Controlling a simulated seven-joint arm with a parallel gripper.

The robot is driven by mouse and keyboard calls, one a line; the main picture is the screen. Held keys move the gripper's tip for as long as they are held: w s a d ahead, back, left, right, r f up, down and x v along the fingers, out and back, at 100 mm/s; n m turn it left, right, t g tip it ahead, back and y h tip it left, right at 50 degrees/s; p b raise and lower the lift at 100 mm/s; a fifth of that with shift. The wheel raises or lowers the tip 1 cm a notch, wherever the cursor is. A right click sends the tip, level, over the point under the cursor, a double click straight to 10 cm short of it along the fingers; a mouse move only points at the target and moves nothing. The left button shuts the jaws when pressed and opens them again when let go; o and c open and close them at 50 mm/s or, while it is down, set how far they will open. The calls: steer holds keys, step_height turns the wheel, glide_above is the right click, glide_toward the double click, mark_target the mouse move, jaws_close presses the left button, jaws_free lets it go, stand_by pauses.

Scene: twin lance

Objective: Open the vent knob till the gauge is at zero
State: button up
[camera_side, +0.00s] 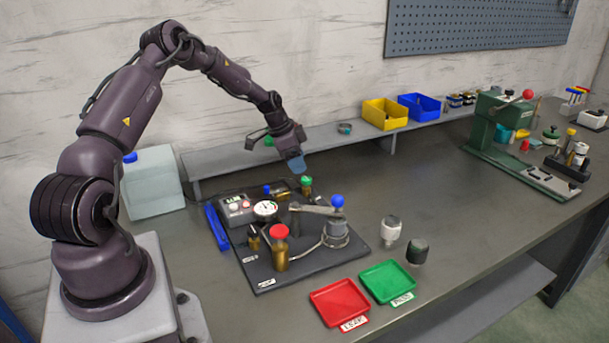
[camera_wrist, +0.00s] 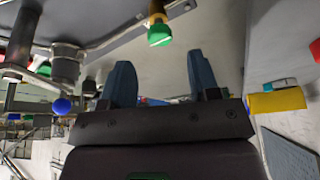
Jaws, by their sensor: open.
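The test plate (camera_side: 262,270) carries a round white gauge (camera_side: 265,210); its needle is too small to read. A green knob (camera_side: 306,182) on a brass body stands at the plate's far edge, a red knob (camera_side: 279,231) on a brass post at the front, and a blue ball knob (camera_side: 337,201) on a grey cylinder at the right. I cannot read which is the vent. My gripper (camera_side: 297,163) hangs just above and left of the green knob, apart from it. In the wrist view my gripper (camera_wrist: 163,80) is open and empty, with the green knob (camera_wrist: 159,35) beyond the fingertips.
A lever arm (camera_side: 313,209) spans the plate near the blue knob. Red (camera_side: 326,314) and green (camera_side: 401,287) trays lie in front, with two small cylinders behind them. A shelf with yellow (camera_side: 385,112) and blue bins runs behind. The right middle of the bench is clear.

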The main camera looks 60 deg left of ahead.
mark_target(306, 178)
steer(key=x, duration=0.5)
steer(key=shift+f, duration=0.1)
steer(key=c, duration=0.9)
